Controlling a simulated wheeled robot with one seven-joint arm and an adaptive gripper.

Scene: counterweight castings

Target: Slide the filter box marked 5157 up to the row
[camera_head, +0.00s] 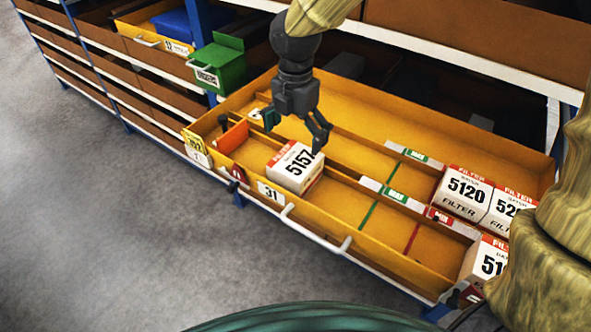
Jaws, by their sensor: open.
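The filter box marked 5157 (296,168) is white with a red top edge. It lies in the near lane of the yellow drawer (350,245), left of the middle, label up. My gripper (293,133) is open just above and behind the box, its fingers pointing down. One finger is left of the box and the other is over its right back edge; I cannot tell whether it touches. A box beginning 51 (483,262), partly hidden by my arm, stands at the right end of the near lane.
Boxes marked 5120 (462,194) and 52 (502,210) stand in the lane behind. An orange plate (232,138) stands at the left end. Dividers carry green MAX tags (396,195) and a red tag (440,217). The near lane between 5157 and the right-end box is clear.

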